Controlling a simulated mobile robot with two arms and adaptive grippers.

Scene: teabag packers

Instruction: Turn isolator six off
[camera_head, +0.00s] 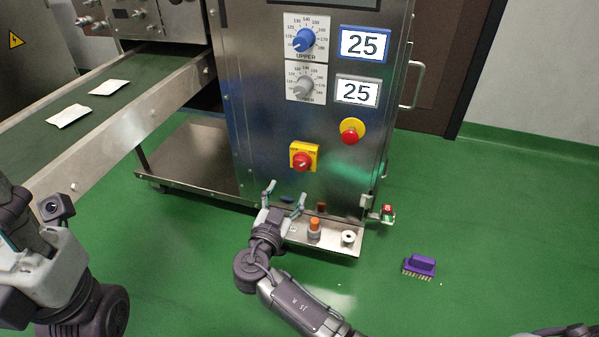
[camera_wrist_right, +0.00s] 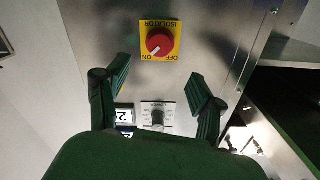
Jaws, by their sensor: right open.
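The isolator switch is a red rotary knob (camera_head: 302,160) on a yellow plate (camera_head: 313,148), low on the steel cabinet front. In the right wrist view the picture is upside down; the red knob (camera_wrist_right: 159,41) shows with its white mark towards ON. No number six is readable on it. My right gripper (camera_head: 285,193) is open and empty, below the isolator in the head view and apart from it. Its two fingers (camera_wrist_right: 160,88) are spread wide in the right wrist view. My left arm shows at the left, but its gripper is not visible.
A red emergency button (camera_head: 352,131) and blue (camera_head: 305,40) and grey (camera_head: 303,88) dials sit above. A purple brush (camera_head: 420,265) lies on green floor. A conveyor (camera_head: 125,70) holds teabags.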

